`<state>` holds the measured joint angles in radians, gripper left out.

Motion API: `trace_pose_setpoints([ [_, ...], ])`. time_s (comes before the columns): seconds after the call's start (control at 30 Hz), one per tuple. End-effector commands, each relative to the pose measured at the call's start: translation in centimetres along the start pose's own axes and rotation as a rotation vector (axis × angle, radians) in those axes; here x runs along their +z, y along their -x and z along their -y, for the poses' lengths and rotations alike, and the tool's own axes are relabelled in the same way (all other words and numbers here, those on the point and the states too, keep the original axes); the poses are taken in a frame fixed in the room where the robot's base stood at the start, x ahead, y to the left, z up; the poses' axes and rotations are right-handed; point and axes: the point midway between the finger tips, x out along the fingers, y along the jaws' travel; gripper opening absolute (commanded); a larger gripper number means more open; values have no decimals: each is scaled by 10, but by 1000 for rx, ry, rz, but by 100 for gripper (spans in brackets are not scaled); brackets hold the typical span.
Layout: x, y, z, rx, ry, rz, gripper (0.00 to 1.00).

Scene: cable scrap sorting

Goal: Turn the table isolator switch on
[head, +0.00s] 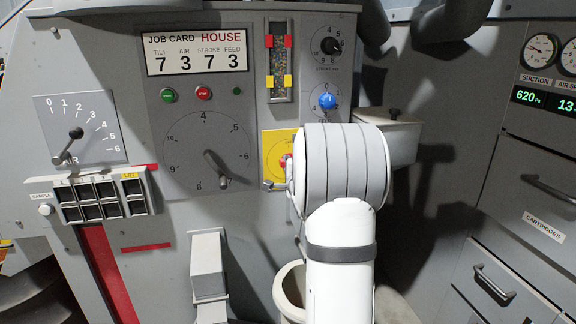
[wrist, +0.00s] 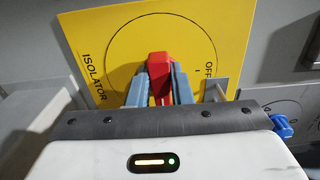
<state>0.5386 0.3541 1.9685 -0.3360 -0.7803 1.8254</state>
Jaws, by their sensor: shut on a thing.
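The table isolator switch is a red handle (wrist: 159,68) on a yellow plate (wrist: 110,32) with a black circle and the words ISOLATOR and OFF. In the wrist view my gripper (wrist: 160,78) has its two blue-grey fingers shut on the red handle, one on each side. The handle stands roughly upright in this view. In the head view the yellow plate (head: 277,142) is partly hidden behind my white arm, and only a bit of the red handle (head: 285,161) shows. The switch's lower parts are hidden by my gripper body.
A blue knob (head: 327,100) and a black knob (head: 331,46) sit above the isolator. A large dial (head: 190,150) is to its left, with a green and a red button above. A grey bin (head: 392,138) juts out at the right, close to my arm.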

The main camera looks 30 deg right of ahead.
Motion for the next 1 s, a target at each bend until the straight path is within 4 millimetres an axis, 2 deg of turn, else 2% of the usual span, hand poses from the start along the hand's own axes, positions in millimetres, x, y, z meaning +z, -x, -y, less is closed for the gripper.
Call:
trace_pose_setpoints([
  [0.4, -1, 0, 0, -1, -5, -2, 0],
  [0.43, -1, 0, 0, -1, -5, -2, 21],
  [0.67, 0, 0, 0, -1, -4, -1, 40],
  [0.9, 0, 1, 0, 0, -4, 0, 41],
  [1.0, 0, 7, 1, -1, -4, -1, 41],
])
